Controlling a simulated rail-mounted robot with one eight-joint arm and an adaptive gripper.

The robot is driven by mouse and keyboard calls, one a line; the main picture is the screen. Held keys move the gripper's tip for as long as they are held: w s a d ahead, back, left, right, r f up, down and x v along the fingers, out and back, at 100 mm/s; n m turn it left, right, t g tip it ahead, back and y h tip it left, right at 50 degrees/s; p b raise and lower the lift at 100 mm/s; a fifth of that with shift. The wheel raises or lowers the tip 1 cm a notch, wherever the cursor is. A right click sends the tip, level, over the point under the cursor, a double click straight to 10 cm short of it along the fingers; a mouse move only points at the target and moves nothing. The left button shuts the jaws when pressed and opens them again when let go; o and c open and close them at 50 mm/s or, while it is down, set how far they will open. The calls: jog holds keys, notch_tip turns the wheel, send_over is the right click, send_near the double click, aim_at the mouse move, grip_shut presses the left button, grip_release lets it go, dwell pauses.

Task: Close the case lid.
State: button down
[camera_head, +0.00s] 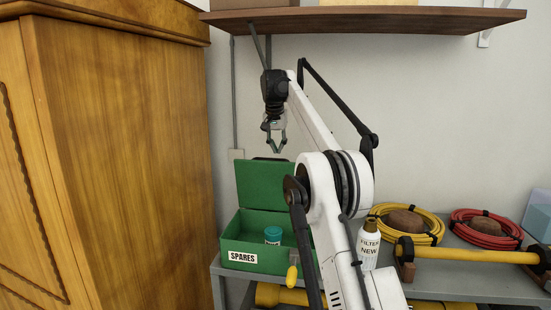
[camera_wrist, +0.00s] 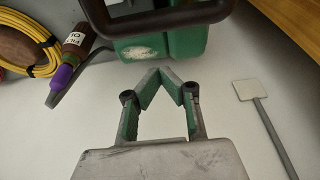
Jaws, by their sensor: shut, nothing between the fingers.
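The green case (camera_head: 252,256), labelled SPARES, stands on the grey shelf unit. Its lid (camera_head: 263,183) is open and stands upright at the back, near the wall. A teal-capped item (camera_head: 273,235) is inside the case. My gripper (camera_head: 277,149) is above the lid's top edge, empty and shut, pointing down. In the wrist view my fingertips (camera_wrist: 167,74) come together, with a dark handle (camera_wrist: 150,22) and green case surface (camera_wrist: 178,46) beyond them. I see no contact with the lid. My arm hides part of the case's right side.
A wooden cabinet (camera_head: 115,150) stands close on the left. A wooden wall shelf (camera_head: 370,19) hangs above. A white bottle (camera_head: 368,245), a yellow cable coil (camera_head: 425,232) and a red one (camera_head: 490,240) are to the right. A yellow-handled tool (camera_head: 292,274) is at the case's front.

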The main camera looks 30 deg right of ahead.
jog(key=shift+s+a+f, duration=0.5)
jog(key=shift+s, duration=0.15)
jog(key=shift+s+a+f, duration=0.45)
jog(key=shift+s+a, duration=0.05)
jog(key=shift+s, duration=0.15)
jog(key=shift+s, duration=0.2)
